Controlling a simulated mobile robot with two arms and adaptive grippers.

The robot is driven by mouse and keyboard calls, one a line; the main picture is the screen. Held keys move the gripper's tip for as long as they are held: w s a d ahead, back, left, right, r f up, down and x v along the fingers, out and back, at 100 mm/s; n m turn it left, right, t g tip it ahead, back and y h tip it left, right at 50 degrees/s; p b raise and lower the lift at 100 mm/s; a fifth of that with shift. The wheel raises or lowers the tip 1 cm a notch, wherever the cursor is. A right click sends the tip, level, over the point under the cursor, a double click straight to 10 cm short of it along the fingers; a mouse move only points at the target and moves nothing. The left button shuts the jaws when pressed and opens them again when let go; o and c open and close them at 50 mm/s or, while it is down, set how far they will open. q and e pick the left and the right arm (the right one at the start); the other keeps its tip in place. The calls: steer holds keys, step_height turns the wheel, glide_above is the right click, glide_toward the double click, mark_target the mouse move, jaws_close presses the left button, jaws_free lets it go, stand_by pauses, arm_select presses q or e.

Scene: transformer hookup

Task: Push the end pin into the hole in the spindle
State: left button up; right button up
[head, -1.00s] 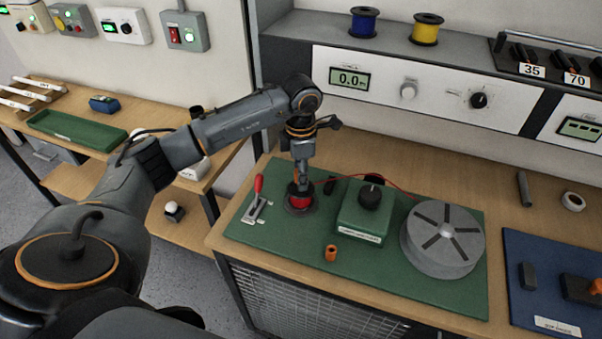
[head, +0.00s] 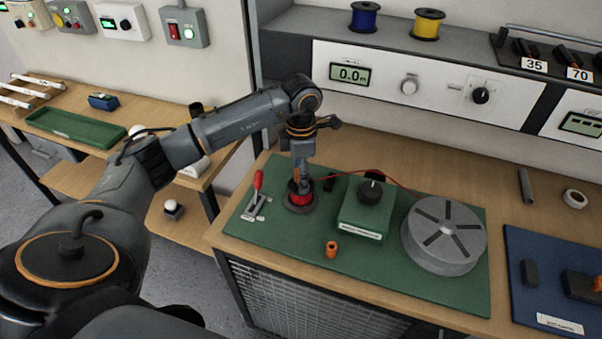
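A red wire spool (head: 298,199) sits on a dark round base at the left of the green mat (head: 310,268). My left gripper (head: 298,182) points straight down over the spool, with its fingertips at the spool's top. The fingers hide the spindle and its hole, and I cannot tell whether they hold anything. A small orange cylinder with a dark top opening (head: 331,250) stands on the front of the mat; I cannot tell whether it is the end pin. My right gripper is not in view.
A green box with a black knob (head: 367,210) and a grey slotted drum (head: 444,236) stand right of the spool. A red wire (head: 393,181) runs over the box. The mat's front is mostly clear.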

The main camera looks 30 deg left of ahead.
arm_select(q)
steer(key=shift+r+p, duration=1.6)
steer(key=shift+r, duration=0.9)
steer(key=shift+r, duration=0.1)
step_height(320, 180, up, 12)
steer(key=shift+d+f, duration=0.1)
steer(key=shift+f, duration=0.1)
